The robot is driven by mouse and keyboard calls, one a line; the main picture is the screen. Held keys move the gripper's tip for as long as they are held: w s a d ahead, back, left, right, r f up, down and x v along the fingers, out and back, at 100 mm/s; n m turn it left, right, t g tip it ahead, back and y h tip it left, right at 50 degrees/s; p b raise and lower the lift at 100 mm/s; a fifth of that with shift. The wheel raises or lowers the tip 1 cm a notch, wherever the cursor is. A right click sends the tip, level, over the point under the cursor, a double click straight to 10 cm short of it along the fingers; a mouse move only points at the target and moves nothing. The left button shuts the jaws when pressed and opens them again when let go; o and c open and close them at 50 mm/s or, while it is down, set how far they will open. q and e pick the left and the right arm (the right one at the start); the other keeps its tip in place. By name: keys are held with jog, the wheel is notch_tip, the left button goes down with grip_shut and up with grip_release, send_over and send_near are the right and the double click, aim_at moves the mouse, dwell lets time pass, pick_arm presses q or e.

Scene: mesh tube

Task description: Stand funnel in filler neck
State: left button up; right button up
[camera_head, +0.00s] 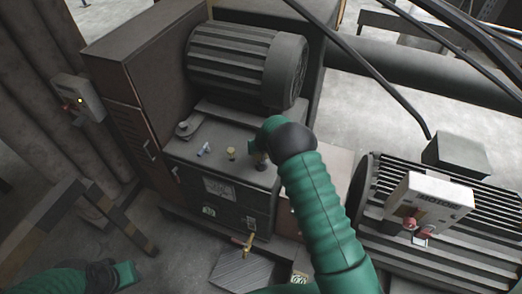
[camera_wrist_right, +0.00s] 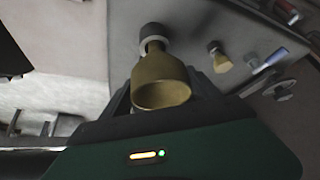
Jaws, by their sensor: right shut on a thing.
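In the right wrist view a brass funnel (camera_wrist_right: 162,75) sits between the fingers of my right gripper (camera_wrist_right: 163,95), its wide mouth towards the camera. Its narrow end points at a dark round neck (camera_wrist_right: 152,36) on the machine top and overlaps it in the picture. I cannot tell whether the spout is inside the neck or only in line with it. In the head view my right gripper (camera_head: 264,136) is above the machine's top and hides most of the funnel. My left gripper (camera_head: 126,273) is low at the left, away from the machine; its jaws are unclear.
A small brass fitting (camera_head: 231,153) and a pale blue-grey fitting (camera_head: 204,149) stand left of the right gripper. A ribbed motor (camera_head: 235,62) rises behind it. A control box (camera_head: 428,204) sits on another motor at right. Dark cables cross the upper right.

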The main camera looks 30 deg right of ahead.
jog(key=shift+f+b, duration=0.5)
jog(key=shift+f, duration=0.15)
dwell(0.3)
jog(key=o, duration=1.5)
jog(key=shift+r, duration=0.1)
